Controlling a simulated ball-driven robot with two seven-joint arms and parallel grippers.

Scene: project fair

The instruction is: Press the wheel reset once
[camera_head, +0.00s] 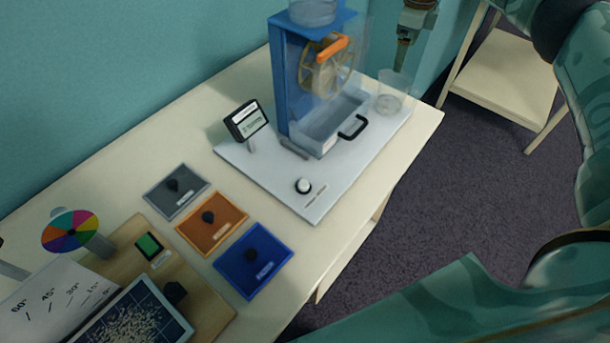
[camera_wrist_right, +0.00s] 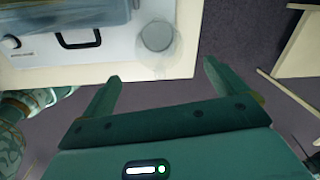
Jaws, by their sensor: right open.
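A round white button with a dark ring (camera_head: 303,186) sits on the front of a white board (camera_head: 335,182), with a small label I cannot read. It also shows at the left edge of the right wrist view (camera_wrist_right: 11,43). Behind it stands a blue frame (camera_head: 288,85) with a spoked wheel (camera_head: 326,72) that has an orange piece on it. My right gripper (camera_head: 405,36) is beyond the board's far right end, away from the button. In the right wrist view its fingers (camera_wrist_right: 162,72) are apart and empty, near a clear cup (camera_wrist_right: 157,36). My left gripper is out of view.
A clear tray with a black handle (camera_head: 353,127) and a small sign (camera_head: 247,121) flank the button's back side. Grey, orange (camera_head: 212,222) and blue panels, a colour disc (camera_head: 70,231) and a wooden board lie left. A stool (camera_head: 508,80) stands right.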

